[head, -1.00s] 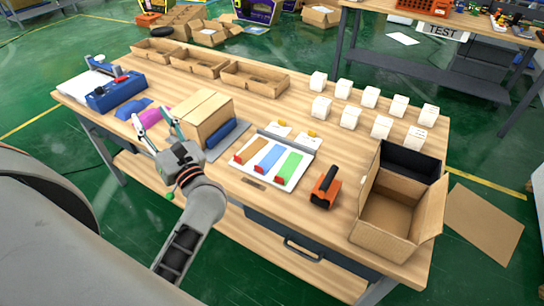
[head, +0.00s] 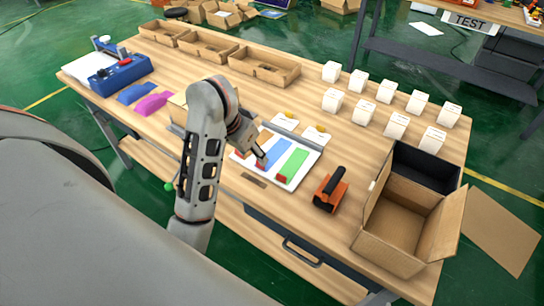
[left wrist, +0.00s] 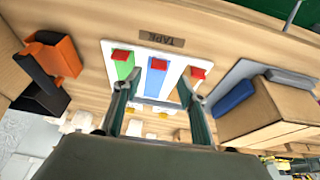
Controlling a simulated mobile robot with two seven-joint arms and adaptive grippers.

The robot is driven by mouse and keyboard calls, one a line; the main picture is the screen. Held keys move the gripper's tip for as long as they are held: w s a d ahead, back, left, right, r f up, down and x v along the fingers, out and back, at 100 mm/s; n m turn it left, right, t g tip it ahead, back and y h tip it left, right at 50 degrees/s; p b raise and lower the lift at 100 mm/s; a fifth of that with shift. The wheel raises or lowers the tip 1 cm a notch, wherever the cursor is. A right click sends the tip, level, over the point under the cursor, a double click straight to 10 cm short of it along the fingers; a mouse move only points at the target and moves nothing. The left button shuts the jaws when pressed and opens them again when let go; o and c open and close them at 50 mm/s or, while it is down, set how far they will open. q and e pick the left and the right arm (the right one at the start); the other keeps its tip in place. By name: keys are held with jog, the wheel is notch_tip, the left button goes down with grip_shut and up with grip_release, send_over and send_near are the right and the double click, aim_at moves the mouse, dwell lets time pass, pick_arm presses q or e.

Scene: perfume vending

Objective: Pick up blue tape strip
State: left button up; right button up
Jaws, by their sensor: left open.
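The blue tape strip (head: 274,154) lies on a white board (head: 312,168) between a green strip (head: 294,162) and a brown strip, each with a red end. In the left wrist view the blue strip (left wrist: 156,78) sits between the two fingers, its red end toward the top. My left gripper (head: 262,160) is above the board, near the red end of the blue strip. It also shows in the left wrist view (left wrist: 160,92), open and empty, with the fingers apart. My right gripper is not in view.
An orange tape dispenser (head: 330,190) stands right of the board, and an open carton (head: 395,225) is further right. Several white boxes (head: 386,91) stand behind.

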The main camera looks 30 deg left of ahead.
aim_at(260, 166)
pick_arm(q)
jog(key=b+x, duration=0.1)
jog(key=x, duration=0.1)
jog(key=b+x, duration=0.1)
jog(key=x, duration=0.1)
jog(key=b+x, duration=0.1)
jog(key=x, duration=0.1)
jog(key=shift+s+d+f, duration=0.15)
jog(key=shift+s+f, duration=0.05)
jog(key=shift+f, duration=0.1)
jog(key=shift+w+f, duration=0.15)
jog(key=shift+f, duration=0.05)
jog(key=c, duration=0.8)
